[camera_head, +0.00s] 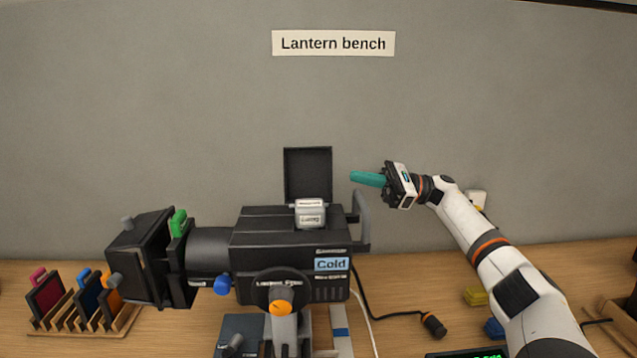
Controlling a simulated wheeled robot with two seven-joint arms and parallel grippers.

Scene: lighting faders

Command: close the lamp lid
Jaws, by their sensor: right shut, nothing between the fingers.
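The black lamp housing (275,250) stands on the bench with a "Cold" label on its side. Its lamp lid (308,173) is open, standing upright at the back of the housing top. A grey-white lamp unit (310,213) with a small label sits in front of the lid, at the opening. My right gripper (367,179) is shut and empty, its teal fingers pointing left. It is in the air to the right of the lid, apart from it in the picture. My left gripper is not in view.
A black handle (362,222) rises at the housing's right end, below my right gripper. A rack of coloured filters (85,327) stands at the left. A cable with a black plug (433,325) lies to the right. The grey wall (150,110) is behind.

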